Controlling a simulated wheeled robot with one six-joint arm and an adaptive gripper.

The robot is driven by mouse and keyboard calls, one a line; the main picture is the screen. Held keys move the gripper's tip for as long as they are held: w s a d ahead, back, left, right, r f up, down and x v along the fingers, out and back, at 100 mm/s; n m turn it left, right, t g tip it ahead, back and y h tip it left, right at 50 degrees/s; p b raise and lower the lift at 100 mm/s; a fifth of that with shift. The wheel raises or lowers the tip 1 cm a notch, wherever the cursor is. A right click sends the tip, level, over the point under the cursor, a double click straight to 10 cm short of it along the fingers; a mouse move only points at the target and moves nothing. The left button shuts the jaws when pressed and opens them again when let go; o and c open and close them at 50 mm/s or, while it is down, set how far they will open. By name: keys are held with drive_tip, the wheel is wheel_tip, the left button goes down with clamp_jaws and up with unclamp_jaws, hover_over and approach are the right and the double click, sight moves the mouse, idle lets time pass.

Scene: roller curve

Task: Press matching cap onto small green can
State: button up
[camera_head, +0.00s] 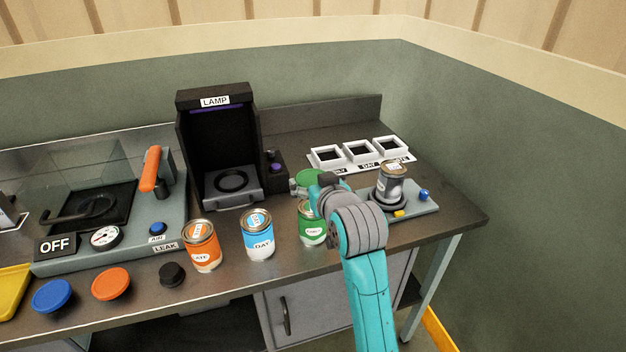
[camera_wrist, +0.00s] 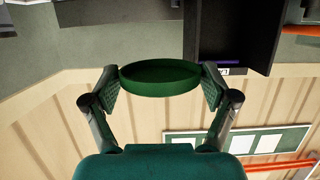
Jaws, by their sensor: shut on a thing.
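The green can (camera_head: 312,230) stands upright on the bench, to the right of the blue can. My arm hides its right side and part of its top. My gripper (camera_head: 307,187) is shut on the green cap (camera_head: 309,177), which it holds above and slightly behind the green can in the head view. In the wrist view the green cap (camera_wrist: 160,77) is between the two fingers, seen nearly edge-on. The cap is apart from the can, as far as I can see.
A blue can (camera_head: 258,238) and an orange can (camera_head: 202,250) stand to the left. Blue (camera_head: 52,296) and orange (camera_head: 111,284) caps lie front left. The lamp box (camera_head: 214,150) stands behind. A grey can (camera_head: 391,186) sits on a fixture at right. White square frames (camera_head: 327,157) lie behind.

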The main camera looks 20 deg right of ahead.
drive_tip(key=shift+f, duration=3.25)
drive_tip(key=shift+f, duration=0.7)
drive_tip(key=o, duration=0.6)
drive_tip(key=shift+c, duration=0.2)
drive_tip(key=shift+r, duration=0.2)
drive_tip(key=shift+r, duration=0.35)
drive_tip(key=shift+r, duration=1.05)
drive_tip(key=shift+r, duration=3.45)
